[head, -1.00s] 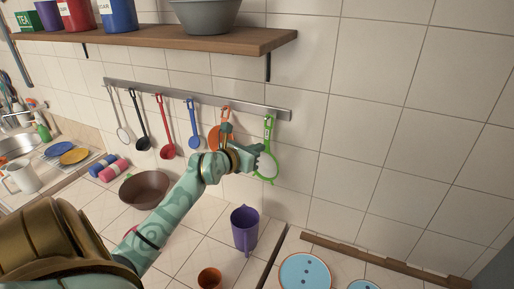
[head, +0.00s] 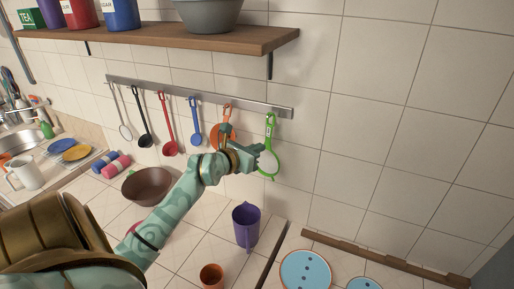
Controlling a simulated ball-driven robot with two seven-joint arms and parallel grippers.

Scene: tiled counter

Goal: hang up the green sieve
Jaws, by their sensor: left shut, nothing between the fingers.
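The green sieve (head: 270,134) is at the right end of the metal wall rail (head: 180,94). Its handle top is at the rail and its round part hangs down against the tiles, so it looks hung, though the hook itself is too small to make out. My left gripper (head: 259,153) is shut and empty, just left of and in front of the sieve. Whether it touches the sieve cannot be told. It hides part of the orange utensil (head: 228,112). My right gripper is out of view.
Blue (head: 195,122), red (head: 167,125) and black (head: 139,115) utensils hang further left on the rail. Below stand a brown bowl (head: 146,187), a purple pitcher (head: 246,224) and an orange cup (head: 212,276). A wooden shelf (head: 180,40) runs above the rail.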

